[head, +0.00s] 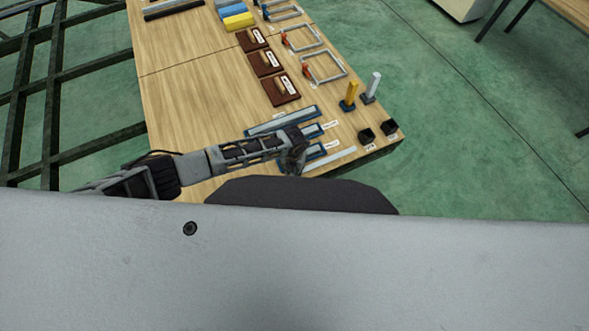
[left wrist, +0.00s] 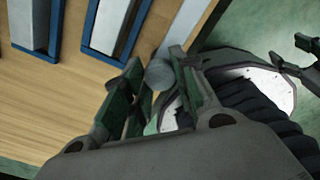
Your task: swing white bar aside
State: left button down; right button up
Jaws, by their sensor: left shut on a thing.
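The white bar (head: 335,161) lies flat along the near edge of the wooden table, at the near right corner. Its pale strip also shows in the left wrist view (left wrist: 188,22), running down towards the jaws. My left gripper (head: 293,160) is low over the table at the left end of the bar. In the left wrist view, its fingers (left wrist: 158,95) are on either side of the bar's end and shut on it. My right gripper cannot be made out in the head view.
Blue-edged trays with pale bars (head: 316,151) lie just behind the white bar. Black cups (head: 367,135), a yellow post (head: 350,95) and a white post (head: 373,86) stand to the right. Brown blocks (head: 280,88) lie farther back. The table's left part is bare.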

dwell(0.3)
pick_arm(q)
jog(key=c, duration=1.1)
grip_release()
jog(key=shift+r, duration=0.85)
notch_tip(320, 180, up, 10)
jog(key=shift+r, duration=0.15)
